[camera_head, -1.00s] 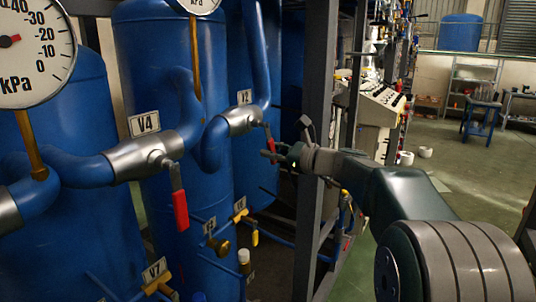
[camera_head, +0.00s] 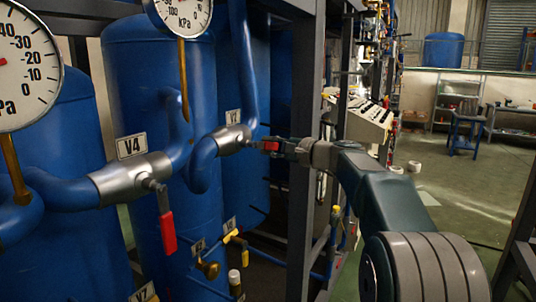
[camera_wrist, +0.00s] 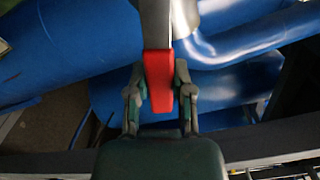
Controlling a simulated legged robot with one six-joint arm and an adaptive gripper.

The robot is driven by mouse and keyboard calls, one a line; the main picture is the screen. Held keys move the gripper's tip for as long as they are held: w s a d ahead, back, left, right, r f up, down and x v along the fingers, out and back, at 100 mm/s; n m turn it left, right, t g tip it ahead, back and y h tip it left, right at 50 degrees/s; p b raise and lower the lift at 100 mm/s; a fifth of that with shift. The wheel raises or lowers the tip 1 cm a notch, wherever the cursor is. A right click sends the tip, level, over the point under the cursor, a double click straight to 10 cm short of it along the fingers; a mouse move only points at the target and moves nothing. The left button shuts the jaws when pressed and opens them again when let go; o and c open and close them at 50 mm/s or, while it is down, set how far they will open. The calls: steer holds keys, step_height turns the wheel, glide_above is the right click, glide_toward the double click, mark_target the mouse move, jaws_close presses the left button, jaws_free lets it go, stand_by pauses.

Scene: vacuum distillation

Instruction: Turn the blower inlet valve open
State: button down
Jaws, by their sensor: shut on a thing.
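A silver valve body (camera_head: 231,138) sits on a blue pipe in the middle of the head view, below a partly hidden label. Its red handle (camera_head: 268,146) points right, nearly level, in line with the pipe section there. My gripper (camera_head: 285,147) is shut on the handle's outer end. In the wrist view the red handle (camera_wrist: 159,78) lies between the two fingers of my gripper (camera_wrist: 160,88), and its grey stem runs up out of view. A second silver valve (camera_head: 131,180), labelled V4, has a red handle (camera_head: 167,231) hanging down.
Pressure gauges (camera_head: 183,18) stand on brass stems at the left. Large blue tanks (camera_head: 150,90) fill the back. A dark frame post (camera_head: 304,130) rises close behind my gripper. Small yellow-handled valves (camera_head: 235,238) are below. Open floor lies at the right.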

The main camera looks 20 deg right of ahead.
steer(key=shift+w+r+n, duration=0.15)
steer(key=shift+r+n, duration=0.5)
steer(key=shift+n, duration=0.65)
steer(key=shift+c, duration=2.4)
jaws_free()
steer(key=shift+r, duration=0.1)
steer(key=v, duration=1.2)
